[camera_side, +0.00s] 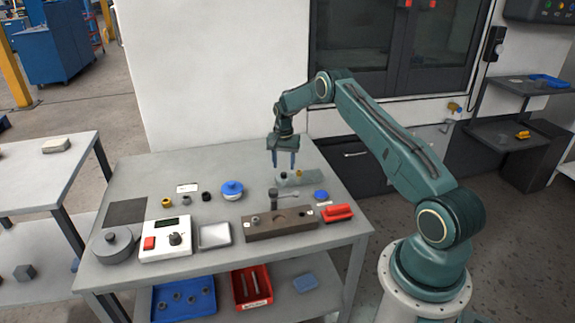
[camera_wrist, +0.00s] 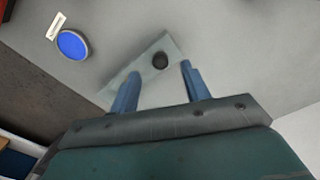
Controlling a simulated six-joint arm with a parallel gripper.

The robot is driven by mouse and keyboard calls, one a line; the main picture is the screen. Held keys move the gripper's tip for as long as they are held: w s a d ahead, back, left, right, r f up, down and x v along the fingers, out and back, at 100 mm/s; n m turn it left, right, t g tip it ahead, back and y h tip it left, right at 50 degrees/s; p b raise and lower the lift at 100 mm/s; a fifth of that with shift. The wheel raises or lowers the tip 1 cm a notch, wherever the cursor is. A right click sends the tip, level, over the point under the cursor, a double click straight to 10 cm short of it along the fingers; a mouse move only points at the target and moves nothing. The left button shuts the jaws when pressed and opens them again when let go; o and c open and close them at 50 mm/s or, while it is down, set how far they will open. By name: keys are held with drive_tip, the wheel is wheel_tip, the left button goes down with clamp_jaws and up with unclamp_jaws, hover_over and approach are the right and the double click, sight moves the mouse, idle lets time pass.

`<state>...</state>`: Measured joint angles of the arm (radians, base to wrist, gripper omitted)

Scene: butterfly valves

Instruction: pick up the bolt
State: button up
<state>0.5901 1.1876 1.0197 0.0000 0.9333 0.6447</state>
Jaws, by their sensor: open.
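My gripper (camera_side: 284,162) is open and empty, pointing down above a pale grey-green plate (camera_side: 312,178) at the back right of the bench. A small dark round piece (camera_side: 283,177) stands on this plate, under the fingers; it may be the bolt, but its shape is too small to tell. A small brass-coloured piece (camera_side: 298,172) shows beside it. In the wrist view my gripper (camera_wrist: 160,70) has its blue fingers apart, and the dark round piece (camera_wrist: 160,60) appears between and just beyond the tips, on the plate (camera_wrist: 150,78). I see no contact.
A brown block (camera_side: 285,227) with a levered part on it, a red piece (camera_side: 337,213) and a blue disc (camera_side: 321,195) lie in front of the plate. A blue-topped round part (camera_side: 232,190) stands left. The bench's back left is clear.

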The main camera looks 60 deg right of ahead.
sight(284, 174)
drive_tip(key=shift+f, duration=1.95)
drive_tip(key=shift+c, duration=0.5)
clamp_jaws()
